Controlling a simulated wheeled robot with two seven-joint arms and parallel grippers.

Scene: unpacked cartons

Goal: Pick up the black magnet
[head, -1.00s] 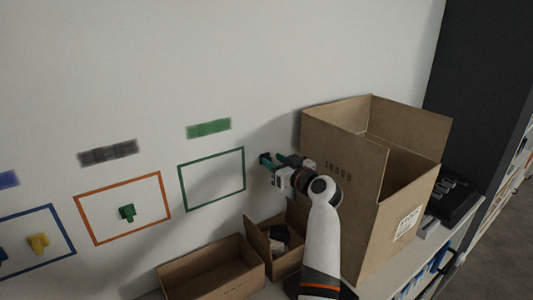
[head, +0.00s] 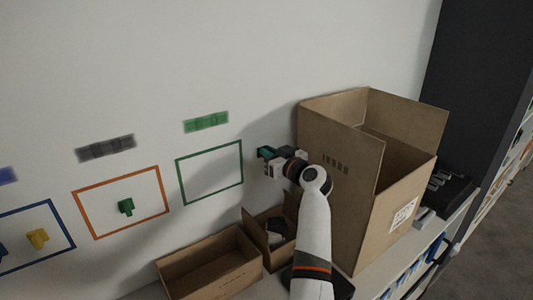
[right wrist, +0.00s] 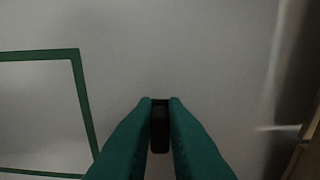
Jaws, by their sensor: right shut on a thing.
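The black magnet (right wrist: 160,128) shows in the right wrist view as a dark upright piece between the two teal fingertips of my right gripper (right wrist: 160,112). The fingers are shut on it, one on each side. In the head view my right gripper (head: 268,153) is close to the white wall, just right of the green outlined rectangle (head: 210,172). The magnet is hidden behind the fingers there. I cannot tell whether it touches the wall. My left gripper is not in view.
A large open carton (head: 340,180) stands right of my right arm. A small open box (head: 250,225) and a low open box (head: 210,272) stand on the shelf below. A green magnet (head: 126,206) is in the orange rectangle. A yellow magnet (head: 38,238) is in the blue one.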

